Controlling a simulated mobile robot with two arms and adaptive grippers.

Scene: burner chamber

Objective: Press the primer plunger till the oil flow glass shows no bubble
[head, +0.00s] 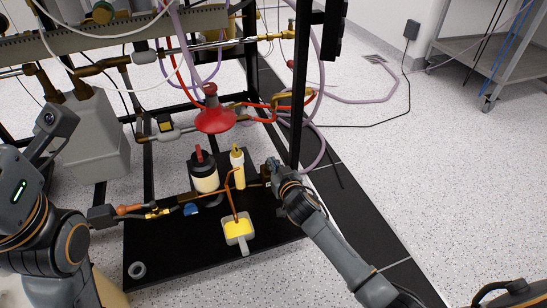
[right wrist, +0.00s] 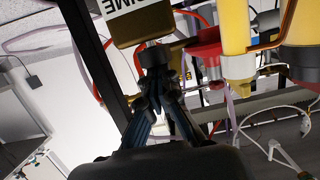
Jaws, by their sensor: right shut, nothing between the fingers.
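In the head view my right gripper (head: 271,167) is beside the small brass block (head: 265,173) at the right of the black base. A yellow-filled upright tube (head: 238,170), seemingly the oil flow glass, stands left of it; a bubble cannot be made out.
A black-topped jar (head: 204,176) with a red part stands beside the tube. A grey tray (head: 244,249) of yellow liquid sits in front. A red funnel-shaped part (head: 215,120), hoses and a black frame post (head: 299,100) are close behind. Open floor lies to the right.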

